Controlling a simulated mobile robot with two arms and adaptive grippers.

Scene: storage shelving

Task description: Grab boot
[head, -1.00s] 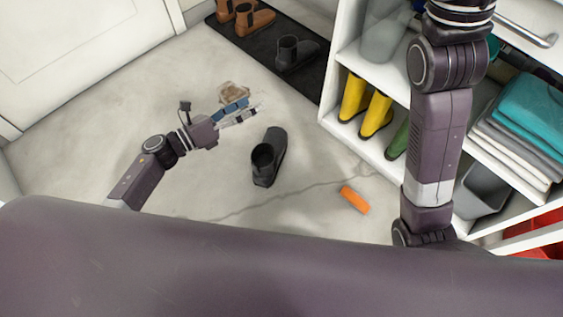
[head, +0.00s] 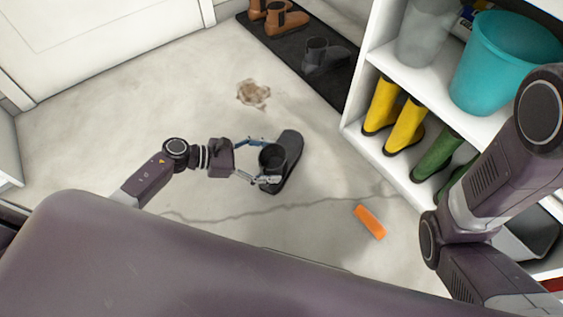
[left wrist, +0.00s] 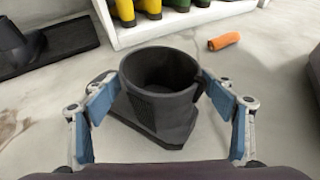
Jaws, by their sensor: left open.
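A dark grey boot (head: 287,158) stands upright on the floor, its shaft opening toward my left arm and its toe pointing away to the upper right. My left gripper (head: 264,160) is open, with one finger on either side of the boot's shaft. In the left wrist view the boot (left wrist: 160,85) fills the middle, its round opening facing up, with the blue-padded fingers of the left gripper (left wrist: 163,100) to its left and right, close to the shaft. Whether the pads touch it I cannot tell. My right gripper is out of view; only my right arm shows.
An orange object (head: 369,222) lies on the floor to the right. A white shelf (head: 358,130) holds yellow boots (head: 405,127), green boots (head: 436,153) and a teal bucket (head: 497,65). A black mat (head: 340,85) with other footwear lies at the back. A brown stain (head: 253,94) marks the floor.

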